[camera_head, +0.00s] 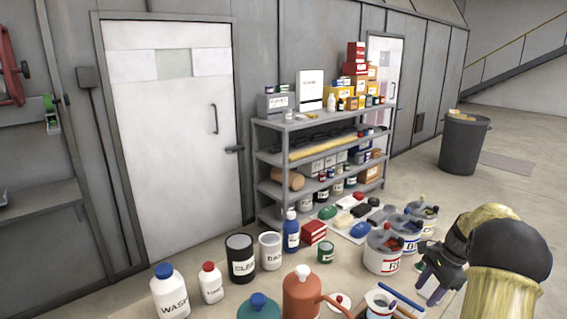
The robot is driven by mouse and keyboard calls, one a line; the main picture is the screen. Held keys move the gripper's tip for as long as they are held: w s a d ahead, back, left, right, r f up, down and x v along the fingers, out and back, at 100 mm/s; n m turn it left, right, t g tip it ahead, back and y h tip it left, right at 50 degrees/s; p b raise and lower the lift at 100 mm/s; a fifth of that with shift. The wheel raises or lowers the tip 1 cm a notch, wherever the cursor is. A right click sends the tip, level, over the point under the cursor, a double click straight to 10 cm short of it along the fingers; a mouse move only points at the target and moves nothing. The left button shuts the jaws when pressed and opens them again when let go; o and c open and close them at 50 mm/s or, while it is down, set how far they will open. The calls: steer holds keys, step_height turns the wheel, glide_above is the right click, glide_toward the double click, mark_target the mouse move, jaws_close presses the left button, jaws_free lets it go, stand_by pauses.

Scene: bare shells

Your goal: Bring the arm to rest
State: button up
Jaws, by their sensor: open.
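My arm, with gold and black links, reaches in from the lower right. My gripper (432,284) points down and to the left, close to the floor items at the lower right. Its dark fingers are apart and I see nothing held between them. Whether the fingers touch anything below is hard to tell.
Bottles, cans and buckets crowd the lower middle, among them a white WASH bottle (169,293) and an orange can (303,296). A loaded grey shelf (256,165) stands by a white door (172,130).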

steer(key=s+a+r+n+h+p, duration=0.1)
steer(key=s+a+r+n, duration=0.2)
steer(key=a, duration=0.4)
steer(key=s+a+r+n+h+p, duration=0.1)
steer(key=s+a+n, duration=0.1)
steer(key=a+n, duration=0.45)
steer(key=s+a+r+n+t+h+p, duration=0.1)
steer(key=s+a+n+t+p, duration=0.1)
steer(key=s+a+n, duration=0.5)
steer(key=s+a, duration=0.5)
steer(key=s, duration=0.2)
steer(key=shift+a+n+h, duration=0.3)
steer(key=shift+a+n, duration=0.05)
steer(key=shift+a, duration=0.05)
steer(key=shift+w+d+r, duration=0.1)
steer(key=shift+w, duration=0.05)
